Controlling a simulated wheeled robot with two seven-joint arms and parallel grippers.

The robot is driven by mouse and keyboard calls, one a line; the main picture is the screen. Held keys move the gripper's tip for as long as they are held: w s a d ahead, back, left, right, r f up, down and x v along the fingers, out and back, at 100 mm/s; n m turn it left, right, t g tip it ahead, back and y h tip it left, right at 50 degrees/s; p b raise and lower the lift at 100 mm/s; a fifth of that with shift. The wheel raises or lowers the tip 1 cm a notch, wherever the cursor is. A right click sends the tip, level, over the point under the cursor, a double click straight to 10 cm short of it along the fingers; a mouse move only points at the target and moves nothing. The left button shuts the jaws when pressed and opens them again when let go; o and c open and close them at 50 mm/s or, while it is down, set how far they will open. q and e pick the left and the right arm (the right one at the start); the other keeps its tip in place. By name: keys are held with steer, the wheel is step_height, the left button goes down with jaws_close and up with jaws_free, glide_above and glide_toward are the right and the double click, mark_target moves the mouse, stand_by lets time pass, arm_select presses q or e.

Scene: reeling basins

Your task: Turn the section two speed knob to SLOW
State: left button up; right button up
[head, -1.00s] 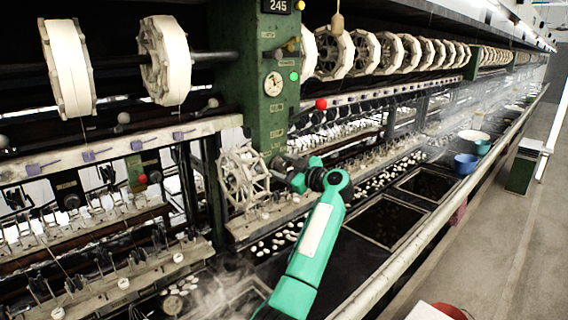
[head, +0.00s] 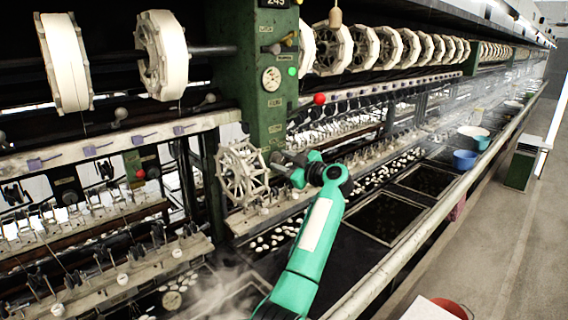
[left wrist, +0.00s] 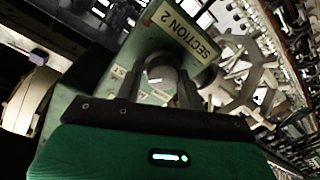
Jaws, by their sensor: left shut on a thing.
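The section two speed knob (left wrist: 161,74) is a grey round knob on a green panel (left wrist: 118,52) in the left wrist view. The panel carries a "SECTION 2" plate (left wrist: 186,30) and small pale labels around the knob, one ending in "ST". My left gripper (left wrist: 160,88) has its fingers on either side of the knob, shut on it. I cannot read which setting the knob points to. In the head view my left gripper (head: 277,159) is at the lower part of the green post (head: 266,118), and the knob is hidden there. My right gripper is not in view.
A spoked reel (head: 242,172) stands just left of my gripper. A gauge (head: 271,78) and a red ball (head: 319,99) are above it. Dark basins (head: 383,217) and a blue bowl (head: 465,160) lie to the right.

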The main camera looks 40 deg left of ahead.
arm_select(q)
steer(key=shift+s+f+n+b, duration=0.1)
steer(key=shift+f+n+b, duration=0.3)
steer(key=shift+n+b, duration=0.45)
steer(key=n+b, duration=1)
steer(key=n+t+h+b, duration=0.1)
steer(key=n+b, duration=0.3)
steer(key=n, duration=0.1)
steer(key=shift+s+f+b, duration=0.1)
steer(key=shift+s+b, duration=0.2)
steer(key=shift+b, duration=0.1)
steer(key=shift+d, duration=0.1)
steer(key=shift+c, duration=0.6)
steer(key=shift+r, duration=0.2)
steer(key=shift+r, duration=0.2)
